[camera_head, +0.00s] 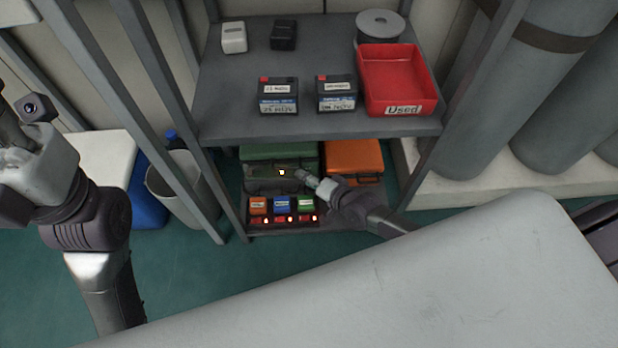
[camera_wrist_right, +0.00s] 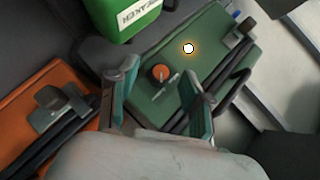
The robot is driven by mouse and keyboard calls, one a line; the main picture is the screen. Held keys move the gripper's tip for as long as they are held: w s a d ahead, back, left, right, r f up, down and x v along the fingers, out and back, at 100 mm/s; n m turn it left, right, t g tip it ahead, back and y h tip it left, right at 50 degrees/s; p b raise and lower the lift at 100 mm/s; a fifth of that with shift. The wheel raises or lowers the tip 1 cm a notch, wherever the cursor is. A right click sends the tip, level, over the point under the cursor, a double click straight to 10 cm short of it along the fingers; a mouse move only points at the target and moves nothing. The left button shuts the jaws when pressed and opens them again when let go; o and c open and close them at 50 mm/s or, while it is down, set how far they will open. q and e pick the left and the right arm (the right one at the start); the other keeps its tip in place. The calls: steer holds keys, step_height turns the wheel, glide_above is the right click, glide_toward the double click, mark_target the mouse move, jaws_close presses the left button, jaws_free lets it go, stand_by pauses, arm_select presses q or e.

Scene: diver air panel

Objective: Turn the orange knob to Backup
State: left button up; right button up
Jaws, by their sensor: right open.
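The orange knob (camera_wrist_right: 160,73) sits on a green case (camera_wrist_right: 215,60) in the right wrist view. White marks beside the knob are too small to read, so its setting is unclear. A lit lamp (camera_wrist_right: 188,48) glows on the same case. My right gripper (camera_wrist_right: 158,76) is open, with its two fingers on either side of the knob in the picture; contact is not visible. In the head view, the green case (camera_head: 262,152) is on the lower shelf, with my right gripper (camera_head: 308,177) at its front. My left arm is at the left edge; its fingers are not clearly shown.
The upper shelf (camera_head: 225,122) overhangs the case and holds a red bin (camera_head: 398,75) and several small boxes. An orange case (camera_head: 355,155) stands beside the green one. Small orange, blue and green units (camera_head: 282,202) with red lights sit in front. Shelf posts flank the space.

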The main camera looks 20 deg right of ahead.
steer(key=v, duration=1.2)
steer(key=shift+s+d+f, duration=0.1)
steer(key=shift+s, duration=0.05)
